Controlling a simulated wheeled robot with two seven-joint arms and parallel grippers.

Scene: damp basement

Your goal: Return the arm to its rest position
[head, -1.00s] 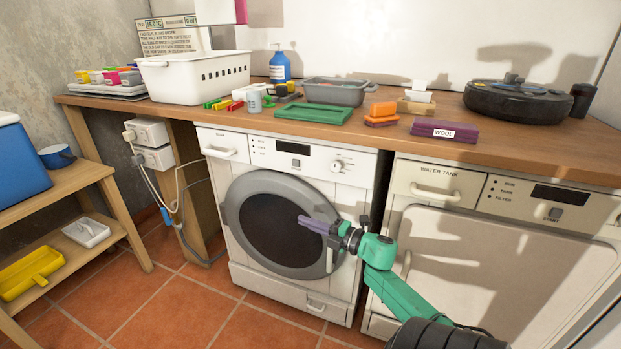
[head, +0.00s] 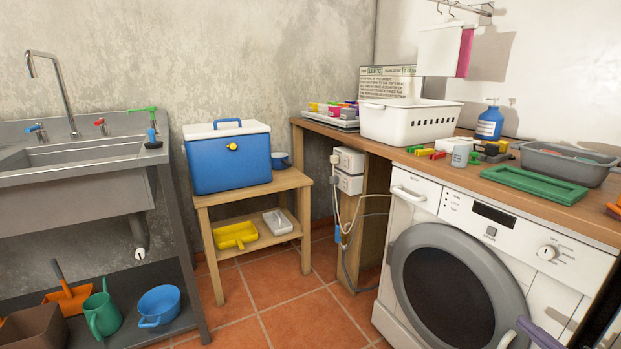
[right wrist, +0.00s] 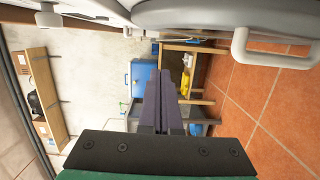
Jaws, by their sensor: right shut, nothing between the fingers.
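My right gripper (head: 537,332) shows only as purple fingertips at the lower right edge of the head view, in front of the washing machine (head: 403,290). In the right wrist view its two purple fingers (right wrist: 163,103) lie together, shut and empty. The washer's round door (head: 394,268) looks shut. The fingertips are close to the door's rim in the picture; whether they touch it I cannot tell. The rest of my right arm is out of the head view. My left gripper is in neither view now.
The wooden worktop (head: 440,165) carries a white basket (head: 385,122), a green tray (head: 540,186) and a grey tub (head: 570,165). A low wooden stand (head: 215,197) holds a blue cooler (head: 230,160). A metal sink (head: 95,195) stands left. Tiled floor (head: 290,315) is clear between.

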